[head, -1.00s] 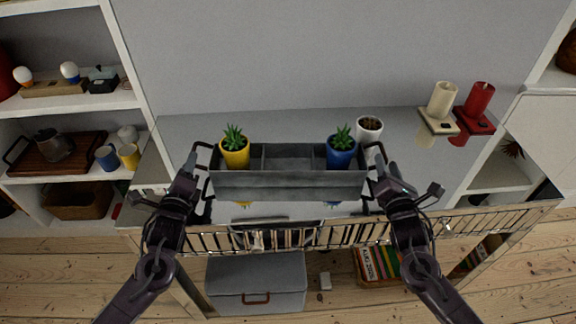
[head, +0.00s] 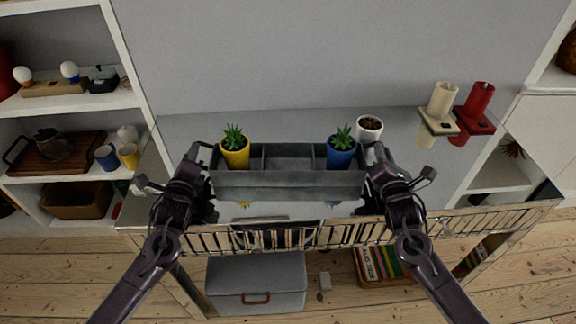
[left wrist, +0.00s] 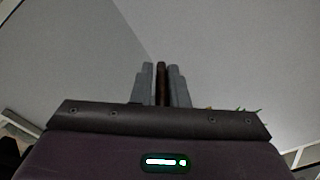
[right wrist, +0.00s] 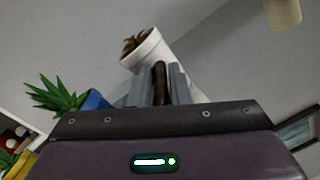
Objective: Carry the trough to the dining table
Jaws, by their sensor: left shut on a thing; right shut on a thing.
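The trough (head: 290,186) is a long grey box with compartments, in the middle of the head view. A yellow pot (head: 235,157) with a green plant sits in its left compartment, and a blue pot (head: 341,157) with a plant in its right one. My left gripper (head: 196,158) is shut on the left end handle, a dark bar that shows between its fingers in the left wrist view (left wrist: 161,82). My right gripper (head: 376,157) is shut on the right end handle, also between the fingers in the right wrist view (right wrist: 160,82). I cannot tell whether the trough touches the glossy top below.
The glossy sideboard top (head: 430,165) has a railing (head: 480,221) along its front. A white pot (head: 369,128) stands close behind the trough's right end. Cream (head: 442,103) and red (head: 478,102) candle holders are further right. Shelves (head: 70,110) stand at the left. A grey box (head: 256,282) is below.

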